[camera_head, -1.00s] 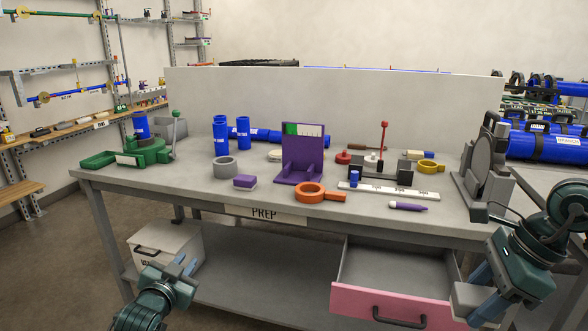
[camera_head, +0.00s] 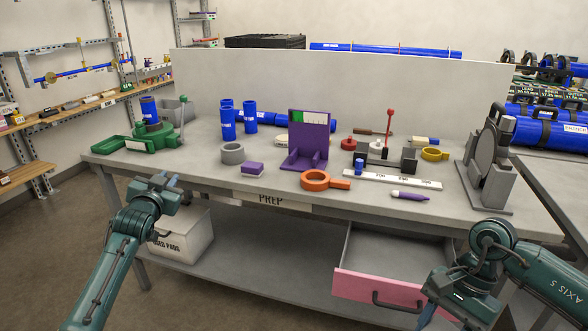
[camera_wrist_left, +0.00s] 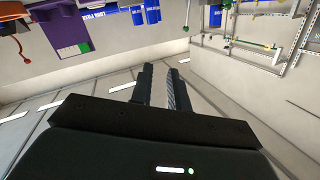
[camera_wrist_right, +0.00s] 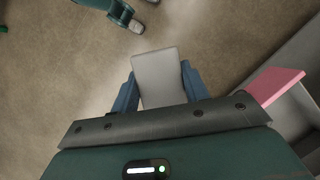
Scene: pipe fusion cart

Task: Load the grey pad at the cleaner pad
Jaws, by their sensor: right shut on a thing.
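My right gripper (camera_wrist_right: 158,85) is shut on a flat light grey pad (camera_wrist_right: 158,70), which sticks out beyond the fingers above the floor. In the head view, the right arm is at the lower right in front of the open drawer, and I cannot make out the pad there. A small purple-and-white block (camera_head: 252,169), possibly the cleaner pad, lies on the bench (camera_head: 205,171) left of an upright purple stand (camera_head: 307,142). My left gripper (camera_head: 163,184) is empty, in front of the bench's left part; its fingers are a little apart in the left wrist view (camera_wrist_left: 160,75).
The pink-fronted drawer (camera_head: 378,288) stands open under the bench. A white box (camera_head: 182,238) is on the lower shelf. An orange ring tool (camera_head: 322,180), grey ring (camera_head: 232,154), green clamp (camera_head: 150,136) and blue pipes (camera_head: 228,125) occupy the bench top.

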